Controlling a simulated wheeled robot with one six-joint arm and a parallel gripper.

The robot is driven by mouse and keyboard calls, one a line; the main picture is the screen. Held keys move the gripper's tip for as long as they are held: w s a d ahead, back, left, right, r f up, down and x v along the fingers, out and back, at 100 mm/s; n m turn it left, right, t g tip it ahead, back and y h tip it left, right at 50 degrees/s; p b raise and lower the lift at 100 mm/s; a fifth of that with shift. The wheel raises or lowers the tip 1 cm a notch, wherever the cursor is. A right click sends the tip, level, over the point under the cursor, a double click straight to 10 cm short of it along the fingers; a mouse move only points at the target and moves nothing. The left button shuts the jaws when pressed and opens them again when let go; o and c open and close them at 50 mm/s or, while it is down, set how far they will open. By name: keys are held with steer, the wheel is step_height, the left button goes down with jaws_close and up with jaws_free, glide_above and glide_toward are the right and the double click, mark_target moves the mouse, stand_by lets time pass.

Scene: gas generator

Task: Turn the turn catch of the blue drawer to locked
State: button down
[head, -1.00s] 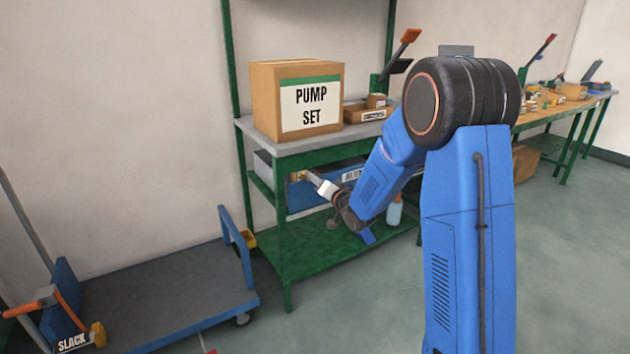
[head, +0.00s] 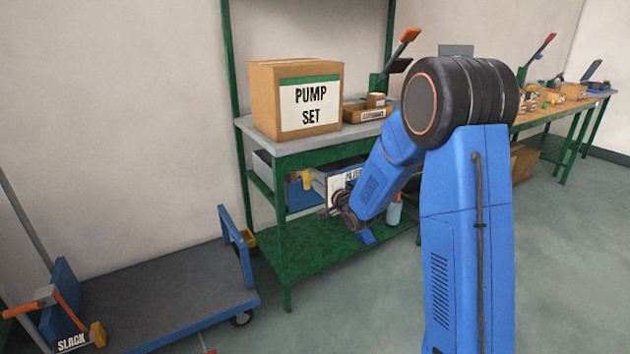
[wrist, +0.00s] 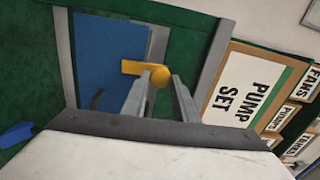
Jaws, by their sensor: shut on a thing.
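The blue drawer (head: 298,197) sits under the grey bench top, and its blue front (wrist: 100,50) also shows in the wrist view. The yellow turn catch (head: 307,180) stands at the drawer's left part. In the wrist view the catch (wrist: 135,67) has a bar and a round knob. My gripper (wrist: 160,82) is shut on the catch, its two grey fingers on either side of the knob. In the head view the fingers are mostly hidden behind my wrist's white plate. The drawer's label is partly covered.
A PUMP SET box (head: 297,100) stands on the bench (head: 258,133) above the drawer. A spray bottle (head: 394,211) stands on the green lower shelf (head: 305,250). A grey trolley (head: 170,290) is at the lower left. Grey floor is free to the right.

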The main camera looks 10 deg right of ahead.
steer(key=shift+f+m, duration=0.1)
steer(key=shift+m, duration=0.3)
steer(key=c, duration=1.4)
jaws_free()
steer(key=shift+d, duration=0.1)
steer(key=shift+c, duration=0.2)
steer(key=v, duration=1.7)
steer(key=shift+s, duration=0.2)
